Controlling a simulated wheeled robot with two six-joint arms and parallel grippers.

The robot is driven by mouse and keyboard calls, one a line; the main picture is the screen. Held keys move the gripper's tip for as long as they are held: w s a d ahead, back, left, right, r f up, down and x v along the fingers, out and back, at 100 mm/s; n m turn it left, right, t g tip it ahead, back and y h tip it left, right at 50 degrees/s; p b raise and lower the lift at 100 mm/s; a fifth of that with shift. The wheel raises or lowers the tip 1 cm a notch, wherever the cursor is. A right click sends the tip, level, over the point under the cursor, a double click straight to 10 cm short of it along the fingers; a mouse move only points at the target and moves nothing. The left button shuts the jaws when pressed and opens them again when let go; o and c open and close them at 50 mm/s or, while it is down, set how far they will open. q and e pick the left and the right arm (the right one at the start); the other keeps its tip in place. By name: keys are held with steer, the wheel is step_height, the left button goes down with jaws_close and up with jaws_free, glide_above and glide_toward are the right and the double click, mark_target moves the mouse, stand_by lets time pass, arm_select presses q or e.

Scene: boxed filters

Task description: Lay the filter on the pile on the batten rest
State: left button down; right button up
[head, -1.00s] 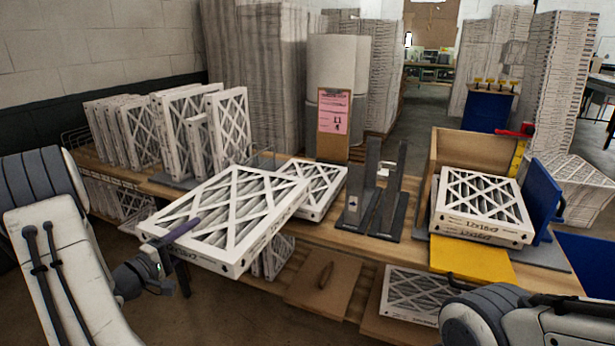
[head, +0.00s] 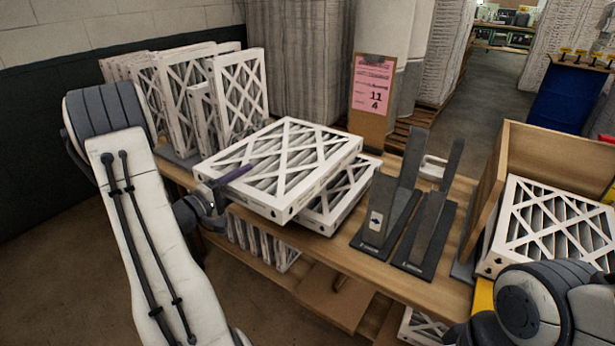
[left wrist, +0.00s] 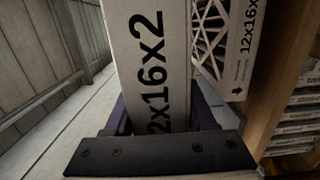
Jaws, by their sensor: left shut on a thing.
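My left gripper (head: 230,180) is shut on the near left edge of a white-framed pleated filter (head: 285,160) with a criss-cross face. It holds the filter roughly flat. In the left wrist view the gripper (left wrist: 160,120) clasps the filter's edge (left wrist: 150,55), marked with a size ending in "16x2". Another flat filter (head: 345,200) lies on the bench, partly hidden below and right of the held one. Whether the two touch, I cannot tell. Any battens beneath it are hidden. My right gripper is out of view; only its arm shows at lower right.
Two dark grey stands (head: 405,215) with uprights stand right of the lower filter. A wooden bin (head: 555,155) at right holds flat filters (head: 555,225). Upright filters (head: 235,95) line the back left. A clipboard (head: 371,100) stands behind the bench.

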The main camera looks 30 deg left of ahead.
arm_select(q)
step_height(320, 180, down, 10)
steer(key=shift+b, duration=0.4)
steer(key=shift+f, duration=0.15)
steer(key=shift+c, duration=1.1)
jaws_free()
